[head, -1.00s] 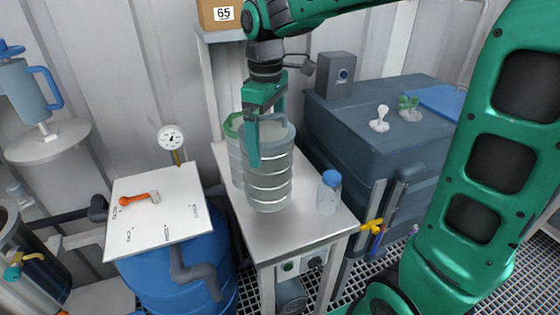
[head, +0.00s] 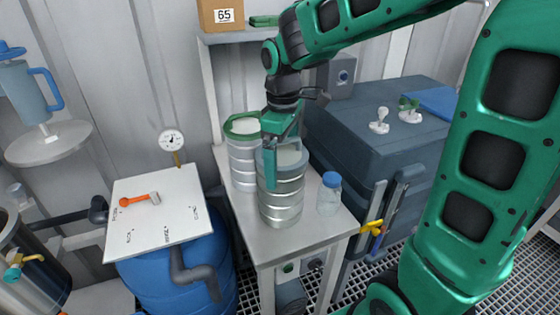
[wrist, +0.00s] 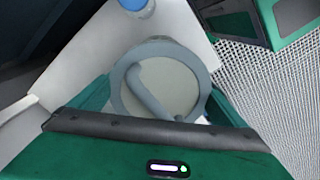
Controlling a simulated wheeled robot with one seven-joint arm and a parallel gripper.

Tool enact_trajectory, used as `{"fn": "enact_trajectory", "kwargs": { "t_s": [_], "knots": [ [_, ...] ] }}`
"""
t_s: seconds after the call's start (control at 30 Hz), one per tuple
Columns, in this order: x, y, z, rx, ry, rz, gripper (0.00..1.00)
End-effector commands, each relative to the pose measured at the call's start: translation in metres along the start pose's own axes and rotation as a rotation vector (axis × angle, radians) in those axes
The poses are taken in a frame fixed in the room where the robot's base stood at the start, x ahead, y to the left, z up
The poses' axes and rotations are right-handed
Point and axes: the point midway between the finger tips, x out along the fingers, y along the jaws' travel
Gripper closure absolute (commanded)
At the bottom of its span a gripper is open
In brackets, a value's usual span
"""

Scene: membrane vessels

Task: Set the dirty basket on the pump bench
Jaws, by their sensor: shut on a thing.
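A ribbed metal basket with a grey rim (head: 283,200) is upright in my gripper (head: 270,172) over the front part of the steel bench (head: 240,238). The gripper is shut on its rim or handle; the exact grip is partly hidden. Its base looks at or very near the bench top; I cannot tell whether it touches. In the wrist view its round pale top (wrist: 180,90) with a grey bar lies between the green fingers. A similar basket with a green rim (head: 241,165) stands just behind it to the left. I cannot tell which is dirty by look.
A blue-capped bottle (head: 329,195) stands on the bench close to the right of the held basket. A shelf with a box marked 65 (head: 221,15) is above the back. A dark tank (head: 385,135) is to the right, a white board (head: 160,215) to the left.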

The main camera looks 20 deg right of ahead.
Motion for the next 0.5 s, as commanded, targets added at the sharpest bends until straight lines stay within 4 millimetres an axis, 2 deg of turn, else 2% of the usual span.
{"fn": "enact_trajectory", "kwargs": {
  "t_s": [0.07, 0.1, 0.37, 0.5],
  "knots": [
    [0.001, 0.000, 0.000, 0.000, 0.000, 0.000, 0.65],
    [0.001, 0.000, 0.000, 0.000, 0.000, 0.000, 0.00],
    [0.000, 0.000, 0.000, 0.000, 0.000, 0.000, 0.00],
    [-0.011, 0.000, -0.001, -0.001, 0.002, 0.002, 0.00]
  ]
}}
